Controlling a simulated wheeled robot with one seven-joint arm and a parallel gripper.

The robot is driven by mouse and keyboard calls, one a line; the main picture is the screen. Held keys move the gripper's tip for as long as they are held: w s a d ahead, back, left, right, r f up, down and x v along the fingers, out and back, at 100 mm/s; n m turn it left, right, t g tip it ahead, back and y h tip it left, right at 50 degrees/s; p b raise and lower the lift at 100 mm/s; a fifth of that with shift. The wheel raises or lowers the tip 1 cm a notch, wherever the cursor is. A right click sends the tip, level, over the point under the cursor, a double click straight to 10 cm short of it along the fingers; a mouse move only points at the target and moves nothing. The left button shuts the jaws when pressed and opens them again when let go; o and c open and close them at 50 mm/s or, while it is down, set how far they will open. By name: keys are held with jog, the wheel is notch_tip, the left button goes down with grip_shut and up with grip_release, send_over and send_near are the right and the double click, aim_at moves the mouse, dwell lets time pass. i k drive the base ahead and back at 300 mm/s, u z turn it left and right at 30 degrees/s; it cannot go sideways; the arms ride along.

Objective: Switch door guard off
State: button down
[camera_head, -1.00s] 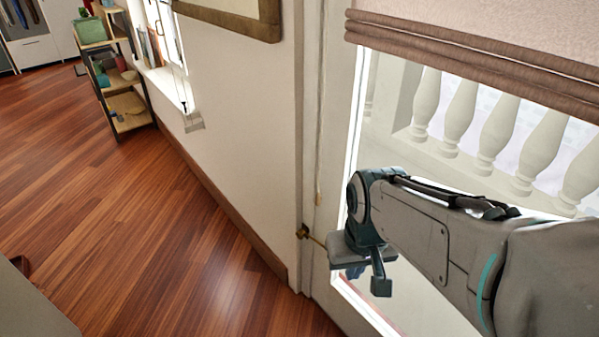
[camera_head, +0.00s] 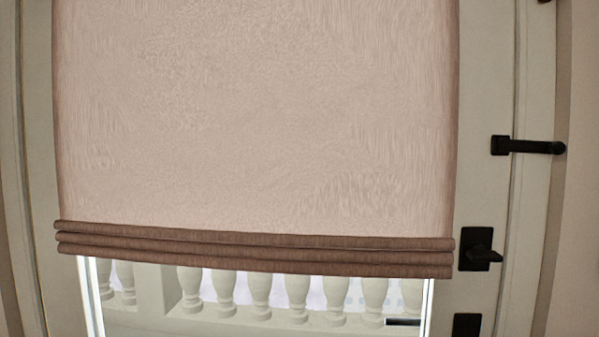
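The door guard (camera_head: 528,147) is a black bar on the right side of the door. Its square mount sits on the door's right stile, and the bar reaches right across the seam onto the door frame (camera_head: 534,230). The door (camera_head: 488,60) is pale, with a large window covered mostly by a blind, and looks closed. My gripper and arm are not in this view.
Below the guard is a black plate with a turn knob (camera_head: 480,250). Another black plate (camera_head: 466,325) is cut off by the bottom edge. A pink-beige blind (camera_head: 255,120) hangs over the glass, with a balustrade (camera_head: 297,295) visible outside.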

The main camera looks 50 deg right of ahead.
aim_at(558, 148)
jog(key=k, duration=0.45)
jog(key=u, duration=1.4)
jog(key=i, duration=0.75)
jog(key=z, duration=4.7)
jog(key=i, duration=0.5)
jog(key=k, duration=0.25)
